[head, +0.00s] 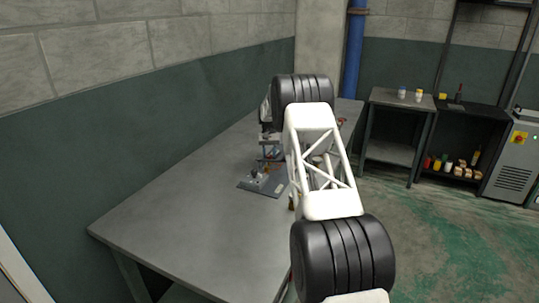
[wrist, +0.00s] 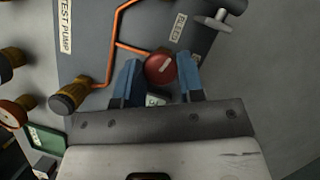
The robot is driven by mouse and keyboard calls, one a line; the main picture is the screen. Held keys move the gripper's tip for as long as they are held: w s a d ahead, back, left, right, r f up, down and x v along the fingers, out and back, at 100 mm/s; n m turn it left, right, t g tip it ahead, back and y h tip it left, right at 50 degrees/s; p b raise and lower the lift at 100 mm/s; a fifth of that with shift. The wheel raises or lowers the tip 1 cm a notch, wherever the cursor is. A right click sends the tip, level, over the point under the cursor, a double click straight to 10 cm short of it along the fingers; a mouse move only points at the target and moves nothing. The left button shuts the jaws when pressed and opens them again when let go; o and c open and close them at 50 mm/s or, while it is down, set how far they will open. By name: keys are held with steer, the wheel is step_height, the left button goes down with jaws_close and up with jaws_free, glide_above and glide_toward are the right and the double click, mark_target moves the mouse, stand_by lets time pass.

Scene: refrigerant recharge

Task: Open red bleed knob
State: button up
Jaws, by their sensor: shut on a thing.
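The red bleed knob (wrist: 161,68) is round, with a pale mark across its face, and sits on a dark grey panel (wrist: 88,30) near a "BLEED" label (wrist: 179,27). My gripper (wrist: 160,76) has its two blue fingers on either side of the knob and is shut on it. The fingers hide parts of the knob's sides. In the head view the panel (head: 259,189) lies on the workbench, partly hidden by my arm; I cannot make out the knob there.
Copper piping (wrist: 110,50) and a brass fitting (wrist: 69,96) lie left of the knob. A grey tee-shaped valve handle (wrist: 218,21) stands at upper right. A gauge (wrist: 14,111) is at far left. The workbench (head: 180,220) is bare in front; shelves (head: 398,100) stand beyond.

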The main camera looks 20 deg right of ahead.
steer(key=shift+a+n+h, duration=0.1)
steer(key=shift+n+h, duration=0.6)
steer(key=shift+n, duration=1)
steer(key=o, duration=0.9)
steer(key=shift+r, duration=0.1)
steer(key=v, duration=0.7)
steer(key=shift+w+r, duration=0.2)
steer(key=shift+r, duration=0.1)
